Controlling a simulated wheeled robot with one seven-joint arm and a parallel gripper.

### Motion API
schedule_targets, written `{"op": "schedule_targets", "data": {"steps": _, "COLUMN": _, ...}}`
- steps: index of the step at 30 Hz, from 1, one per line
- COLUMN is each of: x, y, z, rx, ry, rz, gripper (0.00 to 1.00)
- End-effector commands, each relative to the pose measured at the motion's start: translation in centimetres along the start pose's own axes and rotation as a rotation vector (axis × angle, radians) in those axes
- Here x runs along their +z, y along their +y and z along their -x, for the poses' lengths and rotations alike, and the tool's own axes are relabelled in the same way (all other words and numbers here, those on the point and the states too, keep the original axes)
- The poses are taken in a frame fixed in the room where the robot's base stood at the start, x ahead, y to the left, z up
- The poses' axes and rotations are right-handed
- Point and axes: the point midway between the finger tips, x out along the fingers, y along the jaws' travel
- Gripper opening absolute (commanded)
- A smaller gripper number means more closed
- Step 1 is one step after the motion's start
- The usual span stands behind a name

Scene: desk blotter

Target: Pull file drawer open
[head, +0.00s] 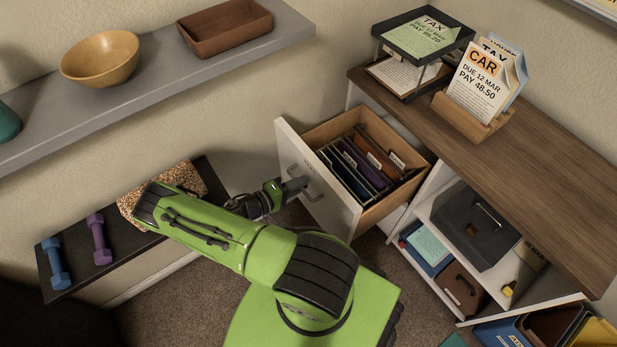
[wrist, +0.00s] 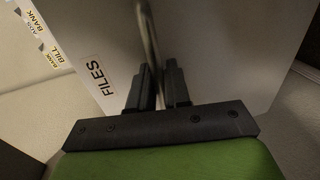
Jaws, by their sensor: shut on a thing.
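The file drawer (head: 317,181) has a white front and wooden sides, and it stands well out from the cabinet. Several dark hanging folders (head: 354,166) with white tabs are inside. My gripper (head: 296,185) is at the outer side of the drawer front, at its bar handle (head: 313,184). In the wrist view, my gripper's dark fingers (wrist: 161,88) are shut on the handle (wrist: 148,40), one on each side of the bar. The drawer front (wrist: 215,50) fills much of that view, with a "FILES" label (wrist: 97,77) to the left of the fingers.
A wooden cabinet top (head: 540,170) carries a letter tray (head: 422,37) and a card holder (head: 472,121). Open shelves below hold a dark box (head: 474,226) and a brown case (head: 459,290). A low dark bench (head: 75,262) with dumbbells (head: 99,238) stands left. A grey wall shelf (head: 150,75) runs above.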

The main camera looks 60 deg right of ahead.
Motion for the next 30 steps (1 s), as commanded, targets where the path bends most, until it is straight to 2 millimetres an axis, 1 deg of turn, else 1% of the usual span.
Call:
{"op": "schedule_targets", "data": {"steps": 3, "x": 0.0, "y": -0.2, "z": 0.8, "rx": -0.001, "ry": 0.0, "rz": 0.0, "gripper": 0.0}}
{"op": "schedule_targets", "data": {"steps": 9, "x": 0.0, "y": -0.4, "z": 1.6, "rx": -0.001, "ry": -0.001, "rz": -0.001, "gripper": 0.0}}
{"op": "schedule_targets", "data": {"steps": 24, "x": 0.0, "y": -0.4, "z": 1.9, "rx": -0.001, "ry": -0.001, "rz": 0.0, "gripper": 0.0}}
{"op": "schedule_targets", "data": {"steps": 25, "x": 0.0, "y": -0.4, "z": 1.9, "rx": -0.001, "ry": -0.001, "rz": 0.0, "gripper": 0.22}}
{"op": "schedule_targets", "data": {"steps": 27, "x": 0.0, "y": -0.4, "z": 1.9, "rx": -0.001, "ry": -0.001, "rz": 0.0, "gripper": 0.29}}
{"op": "schedule_targets", "data": {"steps": 30, "x": 0.0, "y": -0.4, "z": 1.9, "rx": -0.001, "ry": -0.001, "rz": 0.0, "gripper": 0.29}}
